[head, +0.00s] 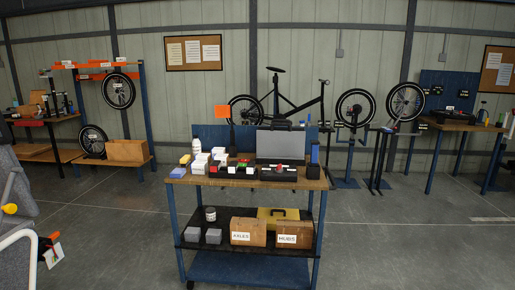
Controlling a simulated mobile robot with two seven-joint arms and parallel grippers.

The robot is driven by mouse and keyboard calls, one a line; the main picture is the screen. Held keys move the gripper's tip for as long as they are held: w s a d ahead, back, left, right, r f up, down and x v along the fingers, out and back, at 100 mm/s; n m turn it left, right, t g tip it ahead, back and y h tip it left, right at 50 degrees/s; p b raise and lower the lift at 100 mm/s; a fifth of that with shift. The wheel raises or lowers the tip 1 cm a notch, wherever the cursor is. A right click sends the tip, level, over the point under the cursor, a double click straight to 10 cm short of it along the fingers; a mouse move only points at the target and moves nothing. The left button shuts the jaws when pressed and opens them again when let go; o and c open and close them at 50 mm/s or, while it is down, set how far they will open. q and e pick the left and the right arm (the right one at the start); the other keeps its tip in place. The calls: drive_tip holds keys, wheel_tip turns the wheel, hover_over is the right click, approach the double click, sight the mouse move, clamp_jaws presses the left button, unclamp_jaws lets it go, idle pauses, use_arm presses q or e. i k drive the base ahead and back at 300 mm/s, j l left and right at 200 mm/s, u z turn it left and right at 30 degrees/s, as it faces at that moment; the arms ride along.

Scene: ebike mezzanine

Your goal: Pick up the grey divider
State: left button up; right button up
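I cannot pick out a grey divider with certainty. On the workbench (250,184) in the middle, a black tray (236,172) and a second black tray (279,174) hold small parts, some coloured. Any divider among them is too small to tell. A large grey case (280,146) stands behind the trays at the right. Two small grey blocks (213,236) sit on the bench's lower shelf at the left. Neither of my grippers shows in the head view.
White boxes (200,163) and a white bottle (196,146) crowd the bench's left. Cardboard boxes (248,232) and a yellow case (278,216) fill the lower shelf. Grey upholstered-looking shapes (14,185) stand at the left edge. The floor (400,245) at the right is clear.

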sight(272, 144)
drive_tip(key=i+l+u, duration=0.1)
drive_tip(key=i+u, duration=0.35)
drive_tip(key=i+l+u, duration=0.2)
drive_tip(key=u, duration=0.2)
drive_tip(key=i+l+u, duration=0.25)
drive_tip(key=i+l, duration=1.15)
drive_tip(key=l, duration=0.15)
